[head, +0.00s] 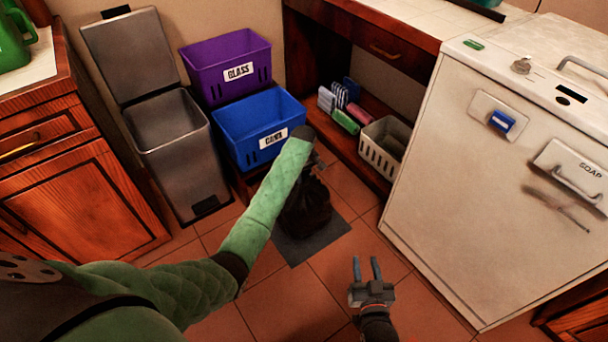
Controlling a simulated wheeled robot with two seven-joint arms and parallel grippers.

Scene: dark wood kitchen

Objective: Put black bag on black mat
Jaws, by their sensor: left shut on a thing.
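The black bag (308,210) is a dark, rounded bundle below the end of my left arm, in the middle of the head view. The black mat (322,242) is a dark grey sheet flat on the tiled floor. The bag is over the mat in the picture; I cannot tell whether it touches it. My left gripper (317,166) is shut on the top of the bag, partly hidden by my green sleeve. My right gripper (367,270) is open and empty, to the lower right of the mat.
An open grey pedal bin (172,150), a purple glass crate (225,65) and a blue crate (257,120) stand behind. A cream basket (383,150) sits on a low shelf. A white dishwasher (500,190) bounds the right. Wooden cabinets (75,195) stand left.

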